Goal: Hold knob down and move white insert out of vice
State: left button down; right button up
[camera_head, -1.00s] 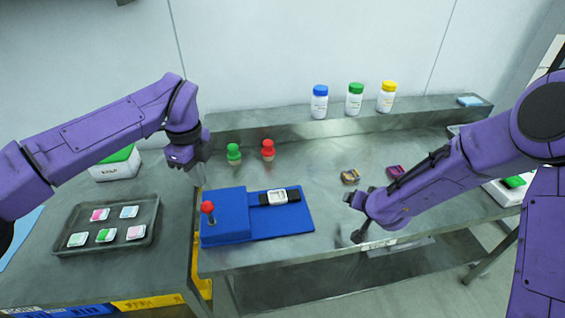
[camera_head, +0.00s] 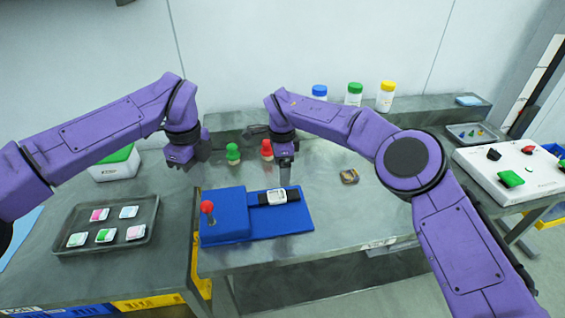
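The blue vice (camera_head: 225,215) sits on the metal table on a flat blue base. Its red knob (camera_head: 207,206) tops a short lever at the vice's left. The white insert (camera_head: 276,196) lies in a black holder strip on the right part of the blue base. My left gripper (camera_head: 200,165) hangs above the table's left edge, behind the vice and apart from the knob; its finger gap is not clear. My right gripper (camera_head: 284,172) points down, above and just behind the white insert, apparently not touching it. Its fingers are too small to judge.
Green (camera_head: 233,154) and red (camera_head: 266,150) knobbed pieces stand behind the vice, the red one close to my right gripper. A tray (camera_head: 105,225) with several small packs lies left. A white panel (camera_head: 510,170) with coloured switches stands right. The table right of the vice is mostly clear.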

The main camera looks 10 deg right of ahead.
aim_at(282, 196)
notch_tip(282, 196, down, 10)
jog(key=shift+f, duration=0.15)
jog(key=c, duration=1.1)
jog(key=shift+w, duration=0.1)
dwell(0.9)
